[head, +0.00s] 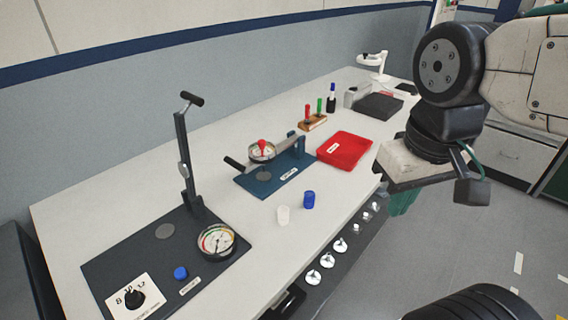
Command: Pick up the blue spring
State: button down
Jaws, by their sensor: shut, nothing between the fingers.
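A small blue cylinder (309,200), which looks like the blue spring, stands upright on the white bench top near its front edge. A white cylinder (283,215) stands just left of it, apart. A second small blue piece (181,273) sits on the dark tester base at the lower left; I cannot tell whether it is a spring or a knob. My gripper (402,204) is at the right, beyond the bench's front edge and well apart from the blue cylinder. It is shut and empty, and my wrist partly hides it.
A dark tester (228,281) with a tall lever and gauge fills the bench's near left. Knobs (327,260) line the bench front.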

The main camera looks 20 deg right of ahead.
aim_at(307, 200)
jog(key=z, duration=0.95)
jog(key=k, duration=0.5)
jog(key=z, duration=0.25)
